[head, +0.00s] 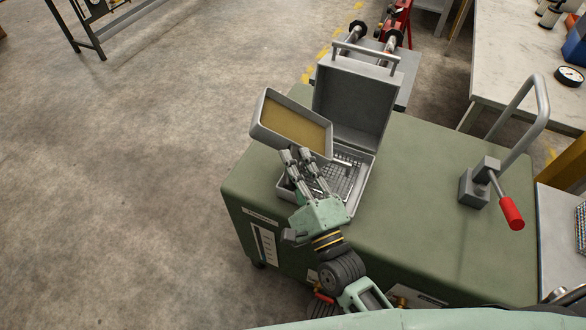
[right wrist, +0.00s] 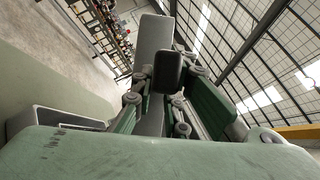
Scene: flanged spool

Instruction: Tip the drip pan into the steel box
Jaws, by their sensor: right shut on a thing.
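The drip pan (head: 291,123) is a grey tray with a yellow-brown liquid or lining inside. It is held tilted above the left part of the steel box (head: 352,102). The box stands open on the green cabinet, its lid raised at the back and a perforated grid (head: 345,178) in its bottom. My right gripper (head: 299,158) is shut on the near edge of the pan, over the box's front left. In the right wrist view the fingers (right wrist: 166,72) close on a grey piece, seemingly the pan's edge. My left gripper is not in view.
A lever with a red grip (head: 511,213) and a grey bent handle (head: 540,95) stand there. A pale workbench (head: 510,50) is at the upper right. Open concrete floor (head: 130,190) lies to the left.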

